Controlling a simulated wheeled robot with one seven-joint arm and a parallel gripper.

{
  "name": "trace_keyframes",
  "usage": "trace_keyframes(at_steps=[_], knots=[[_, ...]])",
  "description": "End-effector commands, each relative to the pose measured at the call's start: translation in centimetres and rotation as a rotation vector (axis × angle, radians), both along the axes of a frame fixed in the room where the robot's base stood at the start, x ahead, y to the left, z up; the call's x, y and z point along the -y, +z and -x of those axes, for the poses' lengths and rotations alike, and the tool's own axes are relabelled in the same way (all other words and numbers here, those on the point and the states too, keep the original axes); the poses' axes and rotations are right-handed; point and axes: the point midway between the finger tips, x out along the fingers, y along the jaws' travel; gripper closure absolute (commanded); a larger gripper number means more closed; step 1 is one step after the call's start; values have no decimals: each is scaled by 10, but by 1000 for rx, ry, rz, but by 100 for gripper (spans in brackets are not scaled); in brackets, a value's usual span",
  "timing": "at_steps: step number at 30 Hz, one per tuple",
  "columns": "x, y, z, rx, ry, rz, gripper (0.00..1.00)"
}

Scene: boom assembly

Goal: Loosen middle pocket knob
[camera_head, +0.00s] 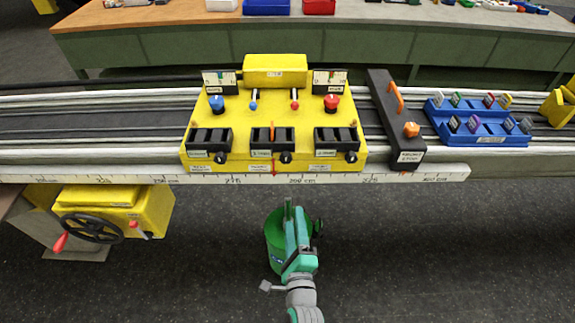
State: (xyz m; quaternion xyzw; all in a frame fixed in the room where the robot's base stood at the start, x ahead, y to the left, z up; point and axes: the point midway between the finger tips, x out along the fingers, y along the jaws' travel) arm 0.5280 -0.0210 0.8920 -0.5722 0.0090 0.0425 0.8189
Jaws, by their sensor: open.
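A yellow fixture (274,110) sits on the rail bench, with three black pockets along its front edge. The left pocket (208,139) and right pocket (335,139) have similar black knobs (220,157) (351,157). My green gripper (297,212) is open and empty over the floor, in front of the bench. It is just below the middle knob in the picture and apart from it.
A long scale (190,179) runs along the bench's front edge. To the right are a black bar (392,115) with an orange handle and a blue rack (480,124). A yellow handwheel unit (117,212) hangs at left.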

Motion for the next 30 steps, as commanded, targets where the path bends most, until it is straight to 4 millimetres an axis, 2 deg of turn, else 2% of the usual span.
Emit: trace_keyframes(at_steps=[1,3,9,17,30], knots=[[0,12,-18,13,7,-86,49],[-1,24,-35,19,20,-199,49],[-3,46,-63,22,47,-401,49],[-6,51,-83,22,54,-444,49],[-15,51,-153,22,54,-441,49]])
